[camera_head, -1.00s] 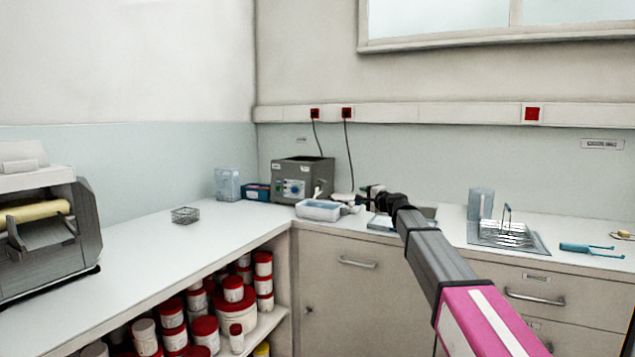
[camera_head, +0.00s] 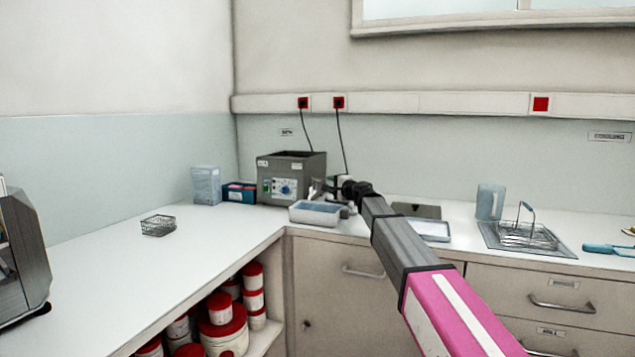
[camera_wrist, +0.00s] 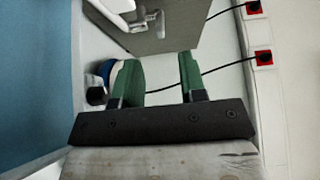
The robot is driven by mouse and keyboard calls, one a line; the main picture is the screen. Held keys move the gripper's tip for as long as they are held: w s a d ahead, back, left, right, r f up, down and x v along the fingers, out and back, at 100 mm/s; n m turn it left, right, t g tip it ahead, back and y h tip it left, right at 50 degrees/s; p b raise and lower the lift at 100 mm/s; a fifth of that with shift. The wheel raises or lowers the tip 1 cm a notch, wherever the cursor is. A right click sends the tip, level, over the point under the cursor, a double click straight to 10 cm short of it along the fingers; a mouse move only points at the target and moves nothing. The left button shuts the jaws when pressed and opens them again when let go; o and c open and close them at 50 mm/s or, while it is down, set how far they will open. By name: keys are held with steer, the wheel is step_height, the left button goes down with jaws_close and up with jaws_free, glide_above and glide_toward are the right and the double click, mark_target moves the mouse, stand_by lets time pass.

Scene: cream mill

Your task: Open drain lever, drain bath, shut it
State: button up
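The bath (camera_head: 290,165) is a grey open-topped box with a control panel, standing on the counter near the corner. In the wrist view its grey wall (camera_wrist: 175,25) fills the upper middle, with a metal drain tap and lever (camera_wrist: 145,20) on it. My gripper (camera_wrist: 160,68) has its two green fingers apart, with nothing held between them. The fingertips are near the bath wall and short of the lever. In the head view my gripper (camera_head: 325,188) is at the bath's right front, and hides the drain there.
A white tray (camera_head: 316,220) with a bluish inside sits in front of the bath. A wire basket (camera_head: 158,226) stands on the left counter. A clear jug (camera_head: 490,202) and another basket (camera_head: 527,236) stand at right. Black cables (camera_head: 342,140) hang behind the bath.

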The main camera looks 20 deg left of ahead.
mark_target(321, 181)
steer(key=x, duration=0.9)
steer(key=shift+d, duration=0.1)
jaws_close()
